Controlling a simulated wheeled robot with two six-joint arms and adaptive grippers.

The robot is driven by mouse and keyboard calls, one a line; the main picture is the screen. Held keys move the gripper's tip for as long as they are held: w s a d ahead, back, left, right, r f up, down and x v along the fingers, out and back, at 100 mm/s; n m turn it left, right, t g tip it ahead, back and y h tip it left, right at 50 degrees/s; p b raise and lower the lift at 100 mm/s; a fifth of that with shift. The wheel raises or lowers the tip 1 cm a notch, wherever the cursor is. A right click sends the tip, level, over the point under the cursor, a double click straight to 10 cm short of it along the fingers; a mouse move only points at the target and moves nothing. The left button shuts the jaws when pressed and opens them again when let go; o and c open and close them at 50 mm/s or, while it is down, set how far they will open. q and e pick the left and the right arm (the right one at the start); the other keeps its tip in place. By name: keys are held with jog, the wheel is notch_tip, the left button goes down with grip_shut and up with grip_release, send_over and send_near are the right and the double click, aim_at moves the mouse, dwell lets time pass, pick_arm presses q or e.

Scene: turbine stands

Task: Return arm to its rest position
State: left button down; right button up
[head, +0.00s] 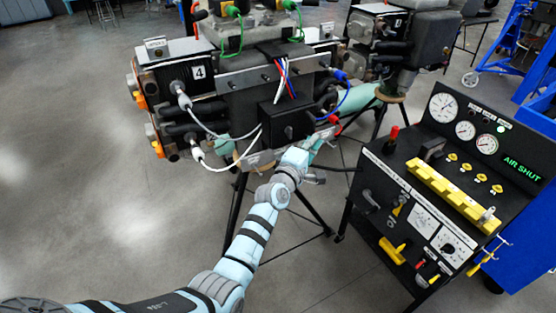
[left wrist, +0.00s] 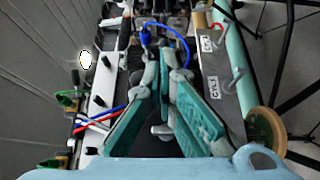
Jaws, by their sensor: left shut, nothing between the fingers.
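My left arm (head: 255,232) comes in from the bottom left of the head view and stretches out to the turbine stand. Its left gripper (head: 318,141) is at the lower front of the black box (head: 287,120) on the stand, partly lost against the dark parts there. In the left wrist view the teal fingers of the left gripper (left wrist: 164,72) lean together toward their tips, with nothing held between them. I cannot tell whether the fingers touch the stand. My right gripper is in neither view.
The turbine stand (head: 235,78) carries white, blue and red cables (head: 208,136) near my arm. A control panel (head: 425,200) with gauges, yellow handles and an "AIR SHUT" display stands to the right. A blue frame (head: 535,100) is at the far right. Open floor (head: 70,150) lies left.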

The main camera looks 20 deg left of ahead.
pick_arm(q)
jog(key=s+a, duration=0.2)
jog(key=s, duration=0.8)
jog(key=s+a+f+m+g+y, duration=0.1)
jog(key=s+f+m+g, duration=0.25)
jog(key=f, duration=0.75)
jog(key=s+a+f+m+g, duration=0.15)
jog(key=s+f+m, duration=0.3)
jog(key=f, duration=0.65)
jog(key=s+a+f+m+g+y, duration=0.1)
jog(key=s+f+m+g, duration=0.25)
jog(key=f, duration=0.75)
jog(key=s+a+f+m+g, duration=0.3)
jog(key=s+f+m, duration=0.1)
jog(key=s+f, duration=0.85)
jog(key=s+a+f+g, duration=0.2)
jog(key=s, duration=1.1)
jog(key=s+a+f+m+g+y, duration=0.1)
jog(key=s+a+f+g, duration=0.1)
jog(key=s, duration=1.2)
jog(key=shift+s+a+f+g+y, duration=0.25)
jog(key=shift+f+g+y, duration=0.05)
jog(key=shift+f+g, duration=0.3)
